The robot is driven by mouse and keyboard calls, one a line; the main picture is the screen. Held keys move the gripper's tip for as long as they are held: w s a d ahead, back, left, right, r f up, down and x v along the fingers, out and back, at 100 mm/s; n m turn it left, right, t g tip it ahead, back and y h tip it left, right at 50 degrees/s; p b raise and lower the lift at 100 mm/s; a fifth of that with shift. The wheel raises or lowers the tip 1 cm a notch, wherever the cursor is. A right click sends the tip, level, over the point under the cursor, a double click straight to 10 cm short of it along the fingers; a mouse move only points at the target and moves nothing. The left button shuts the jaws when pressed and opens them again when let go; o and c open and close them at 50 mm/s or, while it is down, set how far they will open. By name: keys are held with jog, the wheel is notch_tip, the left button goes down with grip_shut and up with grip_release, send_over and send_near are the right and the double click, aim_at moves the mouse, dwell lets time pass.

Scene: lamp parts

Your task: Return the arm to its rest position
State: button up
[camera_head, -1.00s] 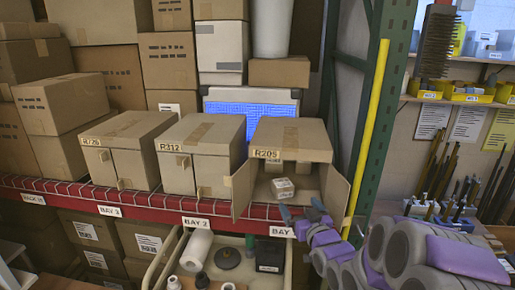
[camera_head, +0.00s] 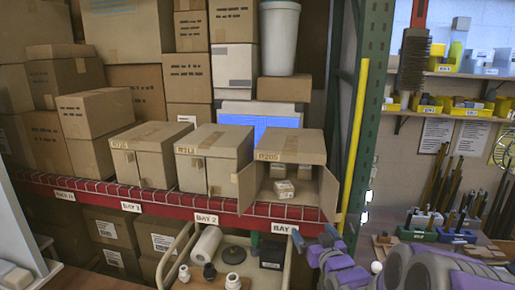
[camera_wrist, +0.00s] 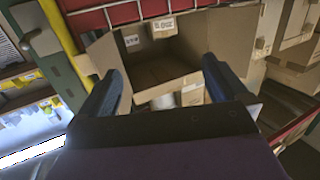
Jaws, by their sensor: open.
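My gripper (camera_head: 315,241) is in front of the shelf, below and right of the open cardboard box R205 (camera_head: 291,146). In the wrist view my gripper (camera_wrist: 160,82) shows two dark fingers spread apart with nothing between them. Beyond the fingers is the open box (camera_wrist: 160,72), its flaps swung out. Two small labelled cartons sit in the box: a front one (camera_head: 284,189) and one behind it (camera_head: 278,171). My purple and grey arm stretches from the lower right of the head view.
Closed boxes R312 (camera_head: 213,160) and another (camera_head: 150,157) stand left of R205 on the red shelf. A green upright (camera_head: 367,130) and a yellow pole (camera_head: 354,145) stand right of it.

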jog(key=s+f+g+h+b, duration=0.1)
jog(key=s+f+g, duration=0.2)
jog(key=s, duration=0.4)
jog(key=s+d+f+m+g+h+b, duration=0.1)
jog(key=s+f+g+b, duration=0.1)
jog(key=s+f+g, duration=0.3)
jog(key=s+f+g+h+b, duration=0.1)
jog(key=s+f+g+h, duration=0.1)
jog(key=s, duration=0.6)
jog(key=s+a+f+m+g+b, duration=0.1)
jog(key=s+g, duration=0.7)
jog(key=s, duration=1.7)
jog(key=shift+s+a+f+y+b, duration=0.25)
jog(key=shift+s+a+y+b, duration=0.15)
jog(key=shift+a+b, duration=0.65)
jog(key=shift+w+a, duration=0.1)
jog(key=shift+c, duration=0.4)
